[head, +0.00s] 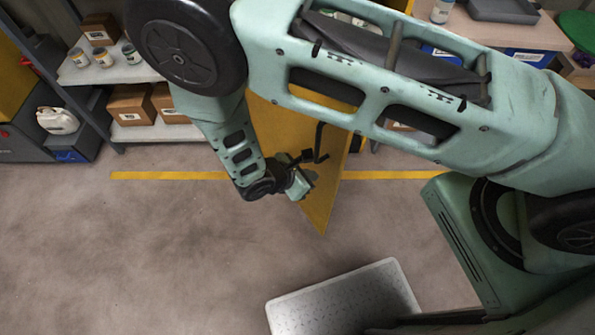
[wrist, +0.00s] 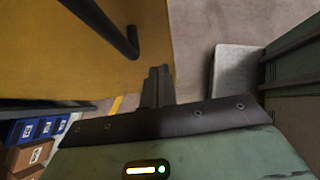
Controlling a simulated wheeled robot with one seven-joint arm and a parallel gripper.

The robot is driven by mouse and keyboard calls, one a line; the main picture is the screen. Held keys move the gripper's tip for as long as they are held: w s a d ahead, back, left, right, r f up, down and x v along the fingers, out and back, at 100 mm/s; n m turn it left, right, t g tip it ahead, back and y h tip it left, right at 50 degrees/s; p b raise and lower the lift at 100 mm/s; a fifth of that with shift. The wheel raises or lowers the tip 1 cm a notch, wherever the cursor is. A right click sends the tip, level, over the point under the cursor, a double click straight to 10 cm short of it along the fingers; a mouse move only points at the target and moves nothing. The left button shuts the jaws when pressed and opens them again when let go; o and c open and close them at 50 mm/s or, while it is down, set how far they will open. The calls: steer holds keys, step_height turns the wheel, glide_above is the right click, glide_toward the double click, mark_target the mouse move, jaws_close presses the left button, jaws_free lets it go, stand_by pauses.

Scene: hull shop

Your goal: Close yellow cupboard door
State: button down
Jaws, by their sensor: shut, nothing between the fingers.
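The yellow cupboard door (head: 322,205) stands open, jutting out over the floor in the middle of the head view. Its black bar handle (head: 320,145) shows on the face toward my gripper. In the wrist view the door (wrist: 45,60) fills the upper left, with the handle (wrist: 108,25) crossing it. My gripper (head: 304,186) is shut and empty, low beside the door's face and below the handle. Its fingers (wrist: 158,84) overlap the door near its free edge in the wrist view; I cannot tell whether they touch it. My arm hides most of the cupboard body.
A grey shelf (head: 125,75) with cans and cardboard boxes (head: 130,105) stands at the back left. A yellow floor line (head: 165,175) runs in front of it. A pale textured platform (head: 345,300) lies at the bottom centre. The floor at the left is clear.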

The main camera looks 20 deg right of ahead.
mark_target(333, 168)
steer(key=shift+w+d+f+p, duration=0.2)
steer(key=shift+w+d+p, duration=0.05)
steer(key=shift+d, duration=0.6)
steer(key=shift+w+d+f+p, duration=0.15)
steer(key=shift+w+d+p, duration=0.1)
steer(key=shift+d, duration=0.55)
steer(key=shift+w+d+f+p, duration=0.2)
steer(key=shift+w+d+p, duration=0.05)
steer(key=shift+d, duration=0.6)
